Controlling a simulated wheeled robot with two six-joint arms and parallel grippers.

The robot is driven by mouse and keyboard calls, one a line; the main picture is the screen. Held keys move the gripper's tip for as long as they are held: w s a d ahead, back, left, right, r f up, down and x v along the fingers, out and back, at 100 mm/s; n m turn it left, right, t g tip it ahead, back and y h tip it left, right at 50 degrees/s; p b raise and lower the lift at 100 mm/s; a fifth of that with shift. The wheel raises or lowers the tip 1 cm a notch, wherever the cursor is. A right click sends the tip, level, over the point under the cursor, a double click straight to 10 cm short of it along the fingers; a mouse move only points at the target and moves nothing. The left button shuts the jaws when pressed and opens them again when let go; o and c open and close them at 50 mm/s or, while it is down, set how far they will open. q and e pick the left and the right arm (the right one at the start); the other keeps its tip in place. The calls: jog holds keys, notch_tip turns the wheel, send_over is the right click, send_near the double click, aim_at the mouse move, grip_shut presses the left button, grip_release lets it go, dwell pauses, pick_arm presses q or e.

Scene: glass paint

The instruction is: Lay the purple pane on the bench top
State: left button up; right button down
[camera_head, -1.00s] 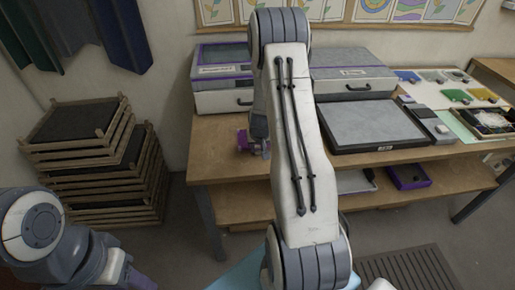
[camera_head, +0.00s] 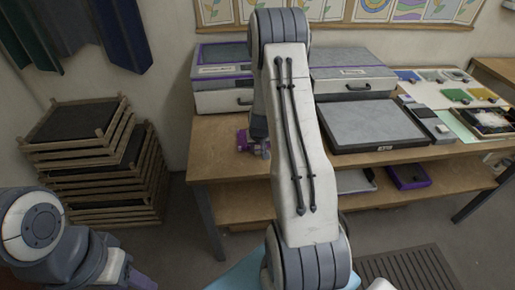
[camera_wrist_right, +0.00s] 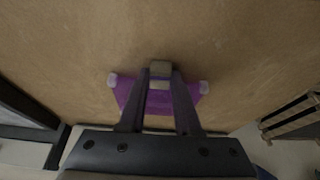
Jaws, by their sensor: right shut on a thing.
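The purple pane (camera_wrist_right: 125,94) shows in the right wrist view between and beside my right gripper's fingers, over the brown bench top (camera_wrist_right: 235,50). A small tan block (camera_wrist_right: 160,69) is between the fingertips. My right gripper (camera_wrist_right: 160,78) is shut on the pane. Pale bits show at the pane's two far corners. In the head view the pane (camera_head: 242,140) is at the bench's left part, partly hidden by my right arm. I cannot tell whether it touches the bench top (camera_head: 225,165). My left arm is at the lower left; its gripper is not clearly seen.
Purple-trimmed case (camera_head: 222,98) and grey case (camera_head: 350,86) stand at the back of the bench. A grey-topped board (camera_head: 370,125) lies to the right of my arm. Wooden frames (camera_head: 90,175) are stacked at the left. Bare bench top lies around the pane.

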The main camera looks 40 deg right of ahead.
jog(key=shift+f, duration=0.2)
jog(key=c, duration=0.5)
grip_release()
jog(key=w+p+v, duration=0.1)
jog(key=p+v, duration=0.3)
jog(key=v, duration=0.2)
jog(key=w+d+r+p+v, duration=0.1)
jog(key=p+v, duration=0.4)
jog(key=v, duration=0.1)
jog(key=w+p+v, duration=0.1)
jog(key=p+v, duration=0.4)
jog(key=v, duration=0.1)
jog(key=shift+s+d+r, duration=0.1)
jog(key=shift+d+r, duration=0.2)
jog(key=shift+r, duration=0.3)
